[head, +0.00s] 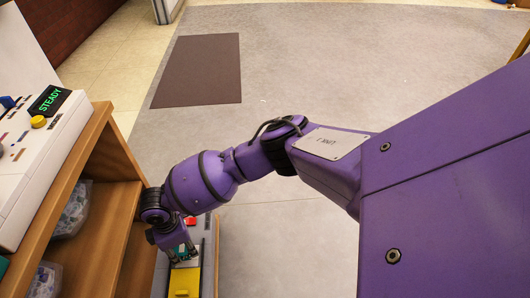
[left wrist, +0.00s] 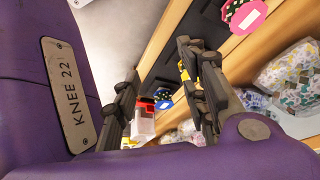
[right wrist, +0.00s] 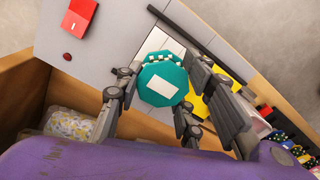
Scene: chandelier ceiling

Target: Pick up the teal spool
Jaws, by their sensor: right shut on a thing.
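The teal spool (right wrist: 165,70) shows in the right wrist view, a faceted teal piece with a white rectangle on its face and pale marks on its rim. My right gripper (right wrist: 158,88) has its fingers on both sides of it and is shut on it. In the head view my right gripper (head: 181,254) points down at the low grey unit, and only a bit of teal shows between its fingers. Whether the spool still touches the surface beneath, I cannot tell. My left gripper (left wrist: 160,98) shows only in the left wrist view, fingers wide apart with nothing between them.
A wooden shelf (head: 111,195) with bags of small pieces stands at the left. A white panel with a green "STEADY" display (head: 49,101) sits on top. A yellow block (head: 185,281) and a red block (right wrist: 78,17) are near the spool. Open grey floor lies beyond.

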